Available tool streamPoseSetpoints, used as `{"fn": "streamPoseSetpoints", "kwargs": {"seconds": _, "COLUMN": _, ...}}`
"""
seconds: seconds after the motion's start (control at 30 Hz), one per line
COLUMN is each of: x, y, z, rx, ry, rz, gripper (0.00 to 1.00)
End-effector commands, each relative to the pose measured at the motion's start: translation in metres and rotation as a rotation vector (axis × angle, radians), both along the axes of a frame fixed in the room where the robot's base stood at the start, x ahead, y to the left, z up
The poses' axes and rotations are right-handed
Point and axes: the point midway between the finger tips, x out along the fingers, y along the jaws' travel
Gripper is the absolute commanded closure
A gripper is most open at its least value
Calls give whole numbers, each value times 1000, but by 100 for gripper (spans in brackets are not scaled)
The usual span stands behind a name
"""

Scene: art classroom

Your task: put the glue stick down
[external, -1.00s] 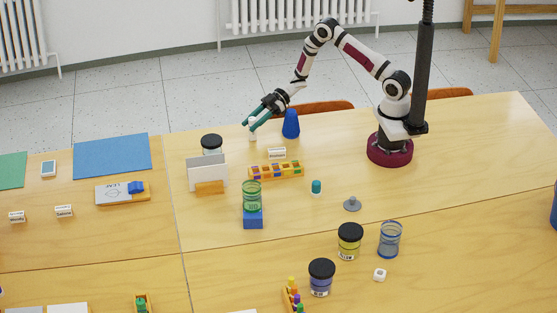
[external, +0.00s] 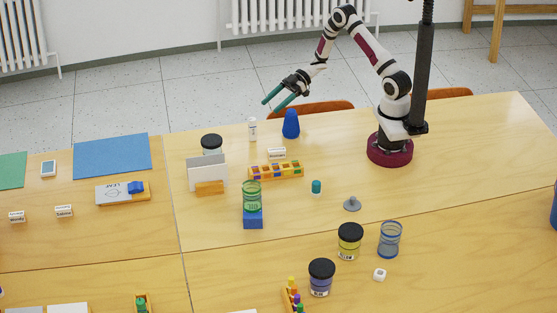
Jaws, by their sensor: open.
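The glue stick (external: 252,129) is a small white cylinder standing upright on the table near its back edge, left of a blue cone-shaped object (external: 291,124). My gripper (external: 273,102) is open and empty. Its two teal fingers are apart, above and to the right of the glue stick in the picture, and do not touch it. A short teal cylinder (external: 316,187), perhaps a cap, stands alone nearer the middle of the table.
Close by are a black-lidded jar (external: 212,143), a white panel in an orange holder (external: 207,172), a name block (external: 277,153) and an orange tray of coloured pieces (external: 276,171). A green cup stands on a blue block (external: 253,219).

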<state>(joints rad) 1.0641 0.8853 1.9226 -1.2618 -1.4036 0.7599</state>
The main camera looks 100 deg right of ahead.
Motion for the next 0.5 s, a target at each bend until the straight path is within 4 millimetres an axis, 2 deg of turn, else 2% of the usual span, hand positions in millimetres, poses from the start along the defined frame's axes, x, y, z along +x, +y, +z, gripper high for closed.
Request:
{"fn": "streamPoseSetpoints", "kwargs": {"seconds": 0.1, "x": -10, "y": -5, "z": 5, "rx": 0, "ry": 0, "rz": 0, "gripper": 28}}
{"fn": "streamPoseSetpoints", "kwargs": {"seconds": 0.2, "x": -12, "y": -6, "z": 6, "rx": -2, "ry": 0, "rz": -1, "gripper": 28}}
{"fn": "streamPoseSetpoints", "kwargs": {"seconds": 0.27, "x": -5, "y": -8, "z": 9, "rx": -21, "ry": 12, "rz": -23, "gripper": 28}}
{"fn": "streamPoseSetpoints", "kwargs": {"seconds": 0.3, "x": 5, "y": -12, "z": 15, "rx": -56, "ry": 29, "rz": -63, "gripper": 28}}
{"fn": "streamPoseSetpoints", "kwargs": {"seconds": 0.37, "x": 29, "y": -22, "z": 32, "rx": -139, "ry": 78, "rz": -173, "gripper": 28}}
{"fn": "streamPoseSetpoints", "kwargs": {"seconds": 0.4, "x": 44, "y": -27, "z": 51, "rx": -206, "ry": 123, "rz": -280, "gripper": 28}}
{"fn": "streamPoseSetpoints", "kwargs": {"seconds": 0.43, "x": 51, "y": -28, "z": 67, "rx": -250, "ry": 164, "rz": -372, "gripper": 28}}
{"fn": "streamPoseSetpoints", "kwargs": {"seconds": 0.47, "x": 52, "y": -26, "z": 82, "rx": -283, "ry": 210, "rz": -463, "gripper": 28}}
{"fn": "streamPoseSetpoints", "kwargs": {"seconds": 0.5, "x": 45, "y": -19, "z": 100, "rx": -306, "ry": 277, "rz": -581, "gripper": 28}}
